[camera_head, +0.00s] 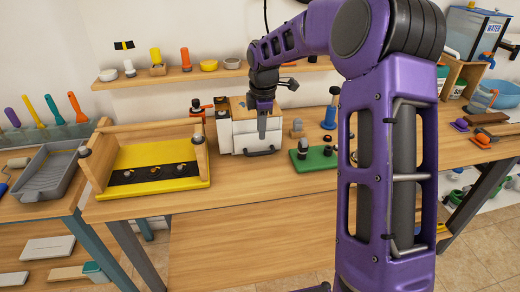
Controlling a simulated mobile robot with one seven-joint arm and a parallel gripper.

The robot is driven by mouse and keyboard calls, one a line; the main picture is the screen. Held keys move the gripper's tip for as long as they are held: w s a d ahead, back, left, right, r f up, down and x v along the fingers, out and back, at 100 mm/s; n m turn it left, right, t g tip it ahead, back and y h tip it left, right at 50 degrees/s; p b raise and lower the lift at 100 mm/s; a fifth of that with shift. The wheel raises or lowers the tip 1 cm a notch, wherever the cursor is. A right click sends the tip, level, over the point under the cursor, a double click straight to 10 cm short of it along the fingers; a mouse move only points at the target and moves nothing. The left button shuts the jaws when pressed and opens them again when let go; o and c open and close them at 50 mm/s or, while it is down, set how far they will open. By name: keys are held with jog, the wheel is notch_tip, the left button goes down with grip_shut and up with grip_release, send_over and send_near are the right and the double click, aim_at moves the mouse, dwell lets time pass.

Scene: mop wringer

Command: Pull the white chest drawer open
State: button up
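The white chest (225,133) stands on the wooden workbench, near its back edge, with a wooden top. Its front faces me, and a dark handle (260,152) shows low on the right part of the front. My gripper (262,134) points down in front of the chest, its tip a little above the handle in the picture. I cannot tell whether it touches the chest front. The fingers show as one narrow grey shape, so their opening is not clear. My gripper and wrist hide part of the chest's right side.
A yellow tray with wooden sides (155,190) stands left of the chest. A green block with dark knobs (314,160) stands close on the right. A wall shelf (170,76) runs above. The bench in front of the chest (245,177) is clear. My purple arm covers the right middle.

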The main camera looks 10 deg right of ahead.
aim_at(260, 154)
jog(key=f, duration=0.3)
jog(key=w+f, duration=0.1)
jog(key=f, duration=0.5)
jog(key=shift+w+b, duration=0.3)
grip_shut()
dwell(0.9)
